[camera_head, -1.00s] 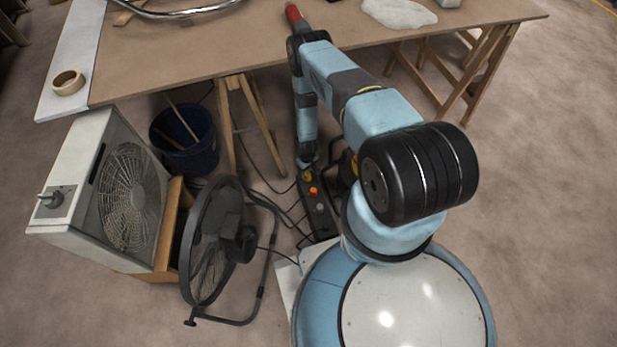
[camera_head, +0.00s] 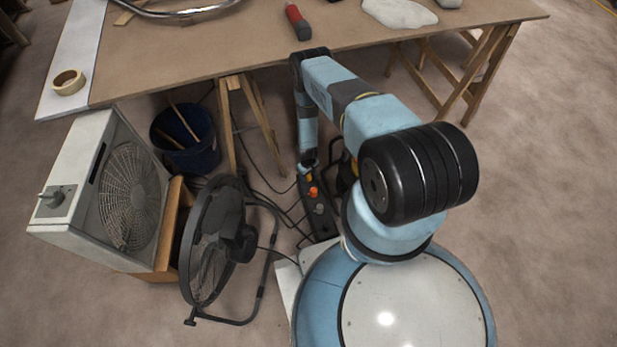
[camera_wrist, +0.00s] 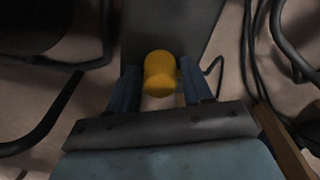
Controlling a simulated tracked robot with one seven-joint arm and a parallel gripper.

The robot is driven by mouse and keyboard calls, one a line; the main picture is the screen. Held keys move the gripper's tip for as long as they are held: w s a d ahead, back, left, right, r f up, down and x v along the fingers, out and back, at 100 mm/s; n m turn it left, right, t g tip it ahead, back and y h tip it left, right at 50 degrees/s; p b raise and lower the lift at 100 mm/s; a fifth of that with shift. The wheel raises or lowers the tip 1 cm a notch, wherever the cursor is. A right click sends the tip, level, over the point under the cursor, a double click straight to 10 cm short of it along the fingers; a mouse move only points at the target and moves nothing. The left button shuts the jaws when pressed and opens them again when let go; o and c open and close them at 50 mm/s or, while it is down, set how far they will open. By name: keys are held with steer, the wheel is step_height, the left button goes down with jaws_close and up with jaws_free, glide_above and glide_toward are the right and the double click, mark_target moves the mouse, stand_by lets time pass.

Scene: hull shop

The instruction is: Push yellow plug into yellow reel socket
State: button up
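The yellow plug (camera_wrist: 160,75) is a rounded stub between the two fingers of my gripper (camera_wrist: 160,87) in the wrist view. The fingers flank it closely and appear shut on it. The dark socket block (camera_head: 320,225) lies on the floor below the bench, carrying an orange piece (camera_head: 313,191) and a grey piece (camera_head: 319,208). A yellow spot (camera_head: 309,178) shows at its far end, under my gripper. The block's dark grey surface (camera_wrist: 190,25) shows behind the plug in the wrist view. The yellow socket's opening and the plug's depth in it cannot be seen.
Black cables (camera_head: 285,215) run beside the block towards a round black fan (camera_head: 215,240). A box fan (camera_head: 110,195) and blue bucket (camera_head: 185,140) stand at left. The bench (camera_head: 210,50) on wooden trestles (camera_head: 250,125) overhangs my arm's reach. Floor at right is clear.

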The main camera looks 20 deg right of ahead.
steer(key=c, duration=0.7)
steer(key=shift+r, duration=0.65)
steer(key=s+d+r, duration=0.9)
steer(key=d+r, duration=0.1)
steer(key=r, duration=0.1)
steer(key=shift+s+d+r, duration=0.15)
steer(key=shift+d+r, duration=0.1)
steer(key=shift+r, duration=0.1)
